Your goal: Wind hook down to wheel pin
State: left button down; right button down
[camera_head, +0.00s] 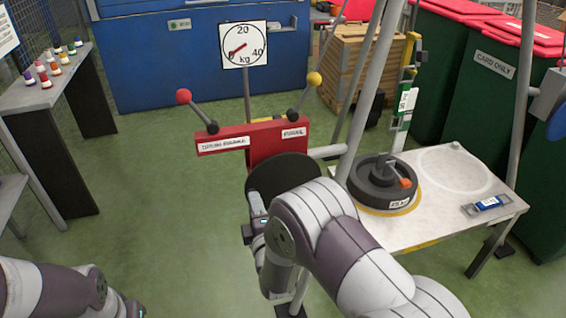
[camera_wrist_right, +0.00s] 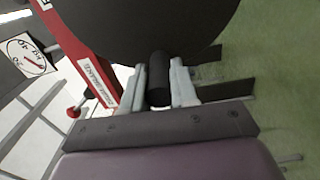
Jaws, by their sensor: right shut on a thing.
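My right gripper (camera_wrist_right: 160,85) is shut on the black crank handle (camera_wrist_right: 159,75) of a dark round disc (camera_head: 283,175) on the red winch frame (camera_head: 270,141). The disc also fills the top of the right wrist view (camera_wrist_right: 140,22). In the head view my right arm hides most of the grip. A black wheel (camera_head: 372,194) lies on the white table, with an upright grey pin at its centre and an orange piece beside it. A yellow hook block (camera_head: 410,50) hangs above, with a labelled green-and-white strip (camera_head: 405,103) under it. I cannot tell whether hook and pin touch.
Red (camera_head: 183,97) and yellow (camera_head: 314,79) knobbed levers top the winch frame. A kg dial (camera_head: 243,45) stands behind. A blue level (camera_head: 488,204) lies on the white table (camera_head: 440,215). Sloping grey poles rise beside the wheel. Green floor is open on the left.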

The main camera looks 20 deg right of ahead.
jog(key=shift+s+f+n, duration=0.1)
jog(key=shift+f+n, duration=0.8)
jog(key=shift+d+f+n+b, duration=0.25)
jog(key=shift+f+n+b, duration=0.25)
jog(key=shift+f+n, duration=0.6)
jog(key=shift+r, duration=0.2)
jog(key=shift+d+f+n+b, duration=0.35)
jog(key=shift+f+n, duration=0.5)
jog(key=shift+n, duration=0.45)
jog(key=shift+d+f+n, duration=0.55)
jog(key=shift+f+n, duration=0.2)
jog(key=shift+n, duration=0.45)
